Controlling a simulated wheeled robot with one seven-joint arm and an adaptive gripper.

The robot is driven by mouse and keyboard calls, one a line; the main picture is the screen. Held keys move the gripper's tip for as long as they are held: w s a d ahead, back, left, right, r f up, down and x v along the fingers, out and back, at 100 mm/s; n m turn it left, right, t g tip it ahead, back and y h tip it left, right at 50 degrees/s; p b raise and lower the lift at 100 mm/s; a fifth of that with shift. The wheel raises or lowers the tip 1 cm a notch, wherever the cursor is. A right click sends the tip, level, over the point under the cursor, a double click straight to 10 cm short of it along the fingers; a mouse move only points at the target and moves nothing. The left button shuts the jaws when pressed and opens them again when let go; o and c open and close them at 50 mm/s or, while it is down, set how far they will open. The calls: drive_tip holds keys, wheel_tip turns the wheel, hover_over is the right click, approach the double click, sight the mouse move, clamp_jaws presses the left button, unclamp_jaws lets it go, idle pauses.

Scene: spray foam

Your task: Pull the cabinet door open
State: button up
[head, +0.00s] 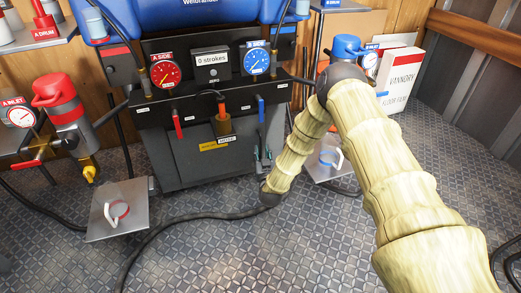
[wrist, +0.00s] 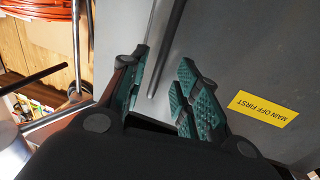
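In the wrist view, the grey cabinet door (wrist: 228,55) fills the right side and carries a yellow "MAIN OFF FIRST" label (wrist: 263,108). A slim grey bar handle (wrist: 168,48) runs down from the top edge and ends between my fingers. My gripper (wrist: 164,64) is open, with one green-padded finger on each side of the bar. A gap shows between the bar and the right finger; whether the left finger touches it I cannot tell.
In the wrist view, an orange hose coil (wrist: 35,8) and a metal rack lie left of the door. In the head view, a dark machine (head: 215,150) with gauges stands ahead, and a black hose (head: 165,228) crosses the floor.

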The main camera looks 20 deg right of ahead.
sight(261, 147)
drive_tip(key=shift+w+d+b, duration=0.25)
drive_tip(key=shift+w+b, duration=0.2)
drive_tip(key=shift+w, duration=0.8)
drive_tip(key=shift+w+d+b, duration=0.2)
drive_tip(key=shift+w+b, duration=0.25)
drive_tip(key=shift+w, duration=0.8)
clamp_jaws()
